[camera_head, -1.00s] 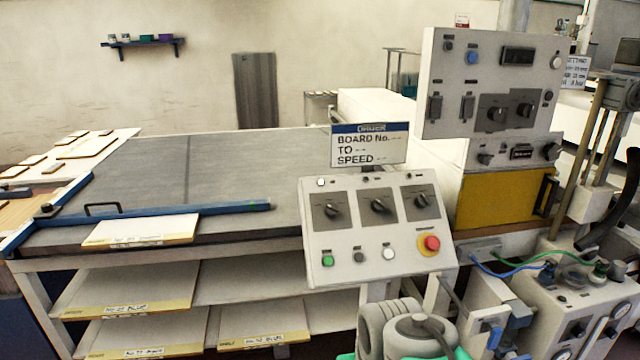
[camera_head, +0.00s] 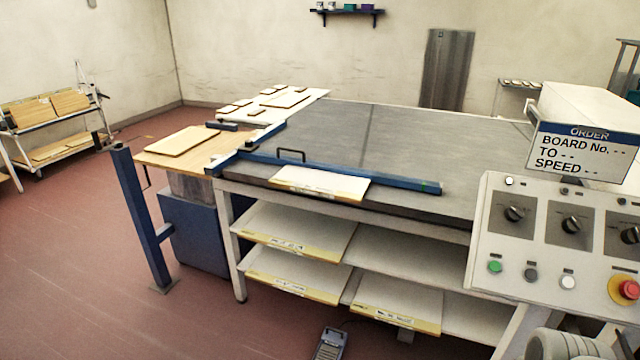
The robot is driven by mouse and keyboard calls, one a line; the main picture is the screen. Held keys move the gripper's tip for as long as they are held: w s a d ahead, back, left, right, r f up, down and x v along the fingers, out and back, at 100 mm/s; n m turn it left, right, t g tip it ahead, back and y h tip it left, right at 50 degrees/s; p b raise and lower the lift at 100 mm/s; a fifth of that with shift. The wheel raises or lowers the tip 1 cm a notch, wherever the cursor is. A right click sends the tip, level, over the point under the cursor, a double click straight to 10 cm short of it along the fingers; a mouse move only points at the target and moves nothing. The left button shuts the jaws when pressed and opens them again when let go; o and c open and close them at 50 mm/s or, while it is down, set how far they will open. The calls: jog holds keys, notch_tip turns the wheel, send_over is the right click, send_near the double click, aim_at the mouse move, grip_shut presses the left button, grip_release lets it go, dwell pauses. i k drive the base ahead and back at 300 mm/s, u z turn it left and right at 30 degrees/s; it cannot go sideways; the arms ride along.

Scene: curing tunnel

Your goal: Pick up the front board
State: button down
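A pale board (camera_head: 320,184) with a yellowish front edge and small marks lies at the front edge of the grey table (camera_head: 400,140), by the blue bar (camera_head: 350,172). Similar labelled boards lie on the shelves below: one on the upper shelf (camera_head: 300,232), one lower left (camera_head: 295,275), and one lower right (camera_head: 398,300). I cannot tell from the view which is meant by the front board. My gripper is not in view; only a pale rounded part of my arm shows at the bottom right corner.
A control panel (camera_head: 556,245) with an order sign (camera_head: 585,152) stands at the right. A wooden side table (camera_head: 160,155) holds another board (camera_head: 183,140). A blue post (camera_head: 140,215) stands left of the table. A foot pedal (camera_head: 331,344) lies on the floor. Open red floor lies left.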

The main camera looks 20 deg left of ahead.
aim_at(317, 183)
jog(key=u, duration=0.9)
jog(key=i, duration=1.55)
jog(key=u, duration=2.4)
